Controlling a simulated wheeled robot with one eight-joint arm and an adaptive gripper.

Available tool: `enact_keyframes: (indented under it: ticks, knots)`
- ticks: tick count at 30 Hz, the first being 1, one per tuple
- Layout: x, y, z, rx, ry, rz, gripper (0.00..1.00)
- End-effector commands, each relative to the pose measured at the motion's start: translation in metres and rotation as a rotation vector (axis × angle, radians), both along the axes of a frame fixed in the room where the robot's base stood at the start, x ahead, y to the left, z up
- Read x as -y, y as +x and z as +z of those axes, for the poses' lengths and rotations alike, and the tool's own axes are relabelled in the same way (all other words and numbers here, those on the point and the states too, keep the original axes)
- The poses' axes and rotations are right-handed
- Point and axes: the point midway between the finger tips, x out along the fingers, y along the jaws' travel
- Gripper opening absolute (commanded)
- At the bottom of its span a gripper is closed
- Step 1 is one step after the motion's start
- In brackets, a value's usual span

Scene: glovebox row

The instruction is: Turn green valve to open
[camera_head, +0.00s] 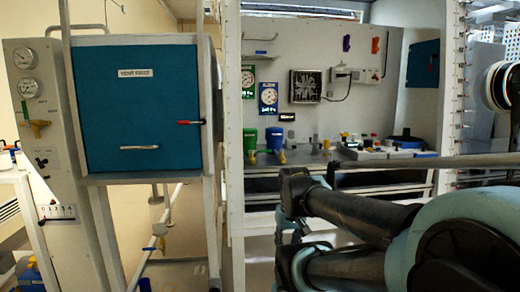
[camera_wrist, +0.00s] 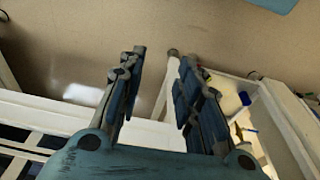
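A thin green pipe runs down the gauge panel at the left of the head view to a brass-yellow valve (camera_head: 38,126). A green container (camera_head: 250,140) with a yellow fitting at its foot stands on the far bench. I cannot tell for sure which is the green valve. My gripper (camera_wrist: 158,68) shows in the wrist view with its two fingers apart and nothing between them. It points at a plain tan surface. Neither green item can be made out in the wrist view, and the fingertips are not clear in the head view.
A blue chamber door (camera_head: 138,110) with a red-tipped lever stands beside the panel. A blue container (camera_head: 274,140) is next to the green one. A white post (camera_head: 232,200) stands before the bench. White framing (camera_wrist: 285,125) borders my gripper at right. My arm fills the lower right.

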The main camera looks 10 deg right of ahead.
Motion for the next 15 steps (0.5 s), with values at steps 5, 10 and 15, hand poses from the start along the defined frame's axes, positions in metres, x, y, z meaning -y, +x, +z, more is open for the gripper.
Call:
enact_keyframes:
  ticks: [5, 10, 15]
  knots:
    - [0.0, -0.004, 0.004, 0.006, 0.0, 0.003, 0.32]
    - [0.0, 0.009, 0.032, 0.012, -0.013, 0.068, 0.32]
    - [-0.001, 0.052, 0.092, 0.012, -0.046, 0.238, 0.32]
